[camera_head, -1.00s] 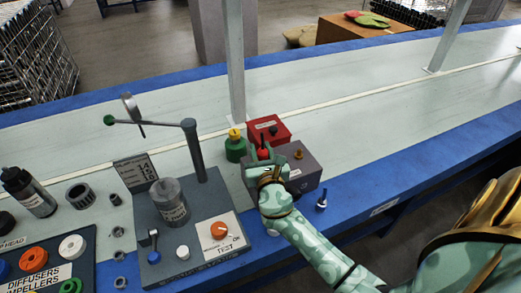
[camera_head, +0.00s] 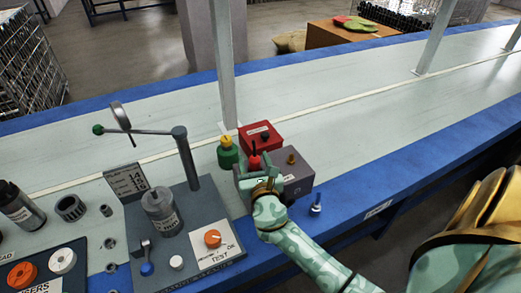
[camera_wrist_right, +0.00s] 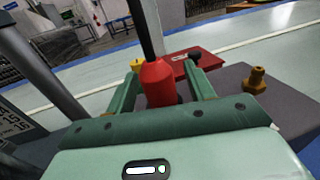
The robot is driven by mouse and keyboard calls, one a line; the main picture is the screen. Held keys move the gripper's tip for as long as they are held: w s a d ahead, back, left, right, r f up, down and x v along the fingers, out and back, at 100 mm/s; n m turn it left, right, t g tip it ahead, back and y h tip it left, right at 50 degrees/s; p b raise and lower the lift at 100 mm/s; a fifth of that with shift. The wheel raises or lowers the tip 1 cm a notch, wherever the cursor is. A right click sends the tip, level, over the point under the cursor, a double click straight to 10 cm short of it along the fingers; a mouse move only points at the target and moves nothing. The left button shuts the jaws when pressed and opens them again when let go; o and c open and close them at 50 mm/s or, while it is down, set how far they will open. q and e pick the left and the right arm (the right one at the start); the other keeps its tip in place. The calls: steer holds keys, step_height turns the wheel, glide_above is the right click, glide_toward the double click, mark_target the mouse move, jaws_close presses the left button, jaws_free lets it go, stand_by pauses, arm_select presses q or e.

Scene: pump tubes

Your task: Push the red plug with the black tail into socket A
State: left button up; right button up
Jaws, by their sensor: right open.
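The red plug (camera_head: 254,162) stands upright with its black tail pointing up, at the left part of the grey box (camera_head: 293,172). My right gripper (camera_head: 256,172) is open, with its fingers around the plug. In the right wrist view the red plug (camera_wrist_right: 158,84) shows between the two green fingers (camera_wrist_right: 160,92), with a gap at least on the left side. The plug's lower end is hidden by the gripper, so I cannot tell how deep it sits. No letter for socket A is readable. My left gripper is not in view.
A red box (camera_head: 260,135) with a black knob stands behind the grey box, and a green bottle (camera_head: 228,153) with a yellow top is at its left. A brass fitting (camera_head: 291,158) rises from the grey box. A blue-based plug (camera_head: 316,205) stands at the right. The test stand (camera_head: 190,240) is left.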

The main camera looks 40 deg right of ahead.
steer(key=p+v, duration=0.1)
steer(key=v, duration=1.4)
steer(key=shift+p, duration=0.35)
steer(key=shift+s+a, duration=0.15)
